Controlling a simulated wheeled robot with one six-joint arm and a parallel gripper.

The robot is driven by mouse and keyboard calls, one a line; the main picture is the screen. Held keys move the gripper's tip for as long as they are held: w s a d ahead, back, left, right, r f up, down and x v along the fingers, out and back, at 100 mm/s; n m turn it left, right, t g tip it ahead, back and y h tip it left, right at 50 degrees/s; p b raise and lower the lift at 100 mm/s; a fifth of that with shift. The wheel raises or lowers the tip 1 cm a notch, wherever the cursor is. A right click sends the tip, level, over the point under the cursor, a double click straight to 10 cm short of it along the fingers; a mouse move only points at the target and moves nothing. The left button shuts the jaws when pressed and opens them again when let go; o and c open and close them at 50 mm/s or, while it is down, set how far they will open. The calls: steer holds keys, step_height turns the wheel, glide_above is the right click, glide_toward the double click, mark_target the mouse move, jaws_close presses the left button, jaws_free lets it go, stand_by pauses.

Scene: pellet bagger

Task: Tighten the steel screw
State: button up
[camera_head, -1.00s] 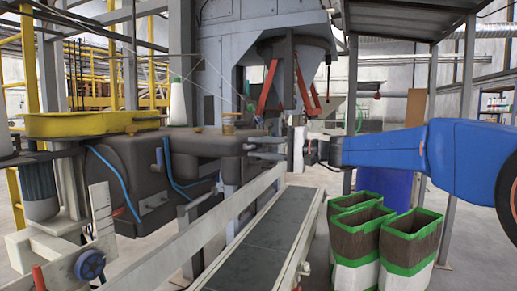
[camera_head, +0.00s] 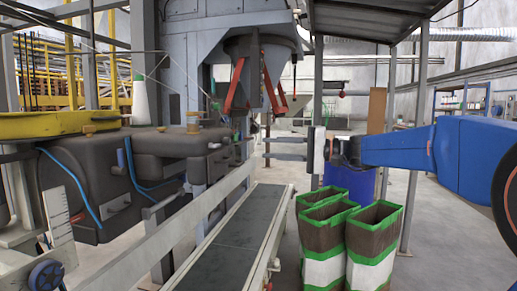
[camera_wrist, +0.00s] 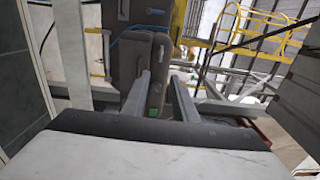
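I cannot make out the steel screw in either view. The dark bagging machine (camera_head: 95,185) with blue hoses stands at the left in the head view, and its body (camera_wrist: 137,60) also shows ahead of my gripper in the wrist view. My gripper (camera_head: 265,148) reaches in from the right, level with the machine's right end and apart from it in the picture. In the wrist view my gripper (camera_wrist: 163,75) has its two fingers apart with nothing held between them. A small green spot (camera_wrist: 154,113) shows beside the left finger.
A conveyor (camera_head: 228,240) with a pale side rail (camera_head: 165,225) runs below the machine. Green-edged bags (camera_head: 372,250) and a blue drum (camera_head: 352,181) stand right of it. A hopper with red struts (camera_head: 236,85) hangs above. A grey post (camera_head: 387,125) stands behind my arm.

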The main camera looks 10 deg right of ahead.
steer(key=shift+v, duration=1)
steer(key=s+f+n+g+h, duration=0.15)
steer(key=s+f+h, duration=0.65)
steer(key=s+f, duration=1.15)
steer(key=s+d+f+n+h, duration=0.2)
steer(key=s+d+f+h, duration=0.7)
steer(key=s+d+f, duration=0.5)
step_height(320, 180, down, 3)
steer(key=shift+s+d+r+n, duration=0.15)
steer(key=shift+s+d+n, duration=0.2)
steer(key=shift+s, duration=0.15)
